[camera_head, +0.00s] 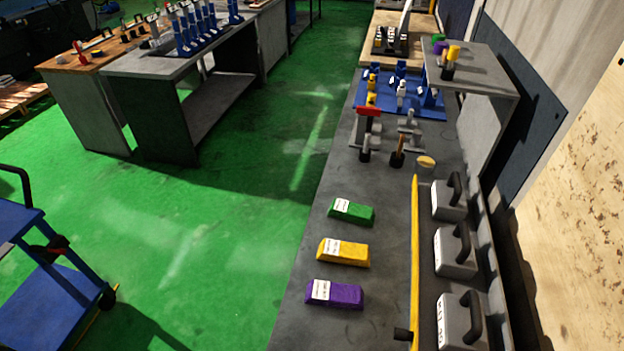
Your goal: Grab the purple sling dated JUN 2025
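A purple block-shaped bundle (335,294) lies flat near the left edge of the grey bench, with a white label on its left end. The label print is too small to read, so I cannot tell its date. A yellow bundle (343,253) and a green bundle (352,212), each with a white label, lie in a row beyond it. A small purple item (438,47) shows on the raised shelf at the back right, too small to make out. Neither of my grippers is in view.
On the grey bench (300,325), a long yellow bar (414,260) runs right of the bundles. Several grey handled blocks (455,252) stand beyond it. Hand tools and a blue rack (400,95) are farther back. A blue cart (50,290) stands at left; green floor is open between.

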